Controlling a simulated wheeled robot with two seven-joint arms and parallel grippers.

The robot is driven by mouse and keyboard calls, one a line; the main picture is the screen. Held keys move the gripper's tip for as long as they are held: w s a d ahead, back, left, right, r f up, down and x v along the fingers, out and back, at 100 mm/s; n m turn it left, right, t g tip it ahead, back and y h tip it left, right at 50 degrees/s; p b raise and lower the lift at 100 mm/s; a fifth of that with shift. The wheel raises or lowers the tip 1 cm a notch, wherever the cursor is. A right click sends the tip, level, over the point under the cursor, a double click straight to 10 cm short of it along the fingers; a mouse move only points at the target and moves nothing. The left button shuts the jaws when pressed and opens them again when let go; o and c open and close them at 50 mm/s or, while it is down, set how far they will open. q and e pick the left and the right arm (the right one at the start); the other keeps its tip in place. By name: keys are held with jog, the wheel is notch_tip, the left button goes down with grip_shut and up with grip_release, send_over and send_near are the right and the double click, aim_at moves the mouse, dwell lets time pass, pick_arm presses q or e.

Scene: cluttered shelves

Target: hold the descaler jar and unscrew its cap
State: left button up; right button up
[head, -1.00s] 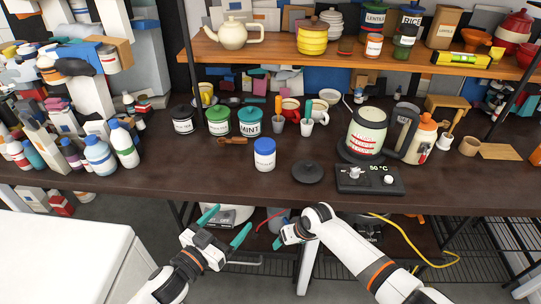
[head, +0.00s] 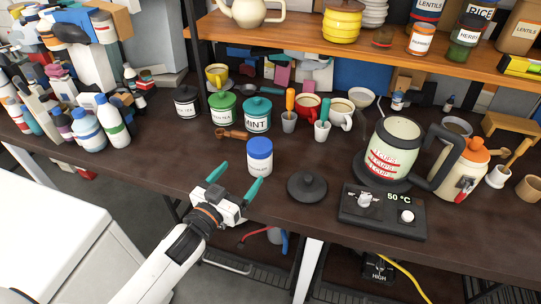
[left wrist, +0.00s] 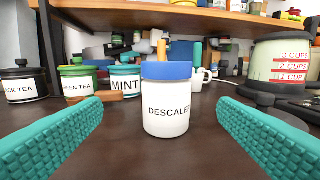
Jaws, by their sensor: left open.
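The descaler jar (head: 260,161) is white with a blue cap (head: 260,146) and stands upright on the dark counter near its front edge. In the left wrist view the jar (left wrist: 167,118) is centred, with its label facing me and its blue cap (left wrist: 167,70) on top. My left gripper (head: 239,179) is open, its teal fingers pointing at the jar from the front. In the left wrist view the fingers are spread to either side of the jar, apart from it, with nothing between them in contact. My right gripper is out of view.
A black lid (head: 307,186) lies right of the jar, beside the temperature base (head: 383,211) and glass kettle (head: 390,150). Mint (head: 257,115) and green tea (head: 223,108) jars and a wooden scoop (head: 232,134) stand or lie behind. A shelf (head: 390,48) overhangs the back.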

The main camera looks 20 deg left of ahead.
aim_at(251, 162)
pick_arm(q)
jog(key=x, duration=0.6)
jog(key=shift+p, duration=0.35)
jog(key=x, duration=0.5)
jog(key=shift+w+d+r+p, duration=0.1)
jog(key=shift+d+r+p, duration=0.05)
jog(key=shift+d+p, duration=0.3)
jog(key=c, duration=1.2)
notch_tip(251, 162, up, 10)
jog(key=shift+r+p, duration=0.1)
jog(key=shift+p, duration=0.35)
jog(key=o, duration=0.5)
jog(key=c, duration=0.8)
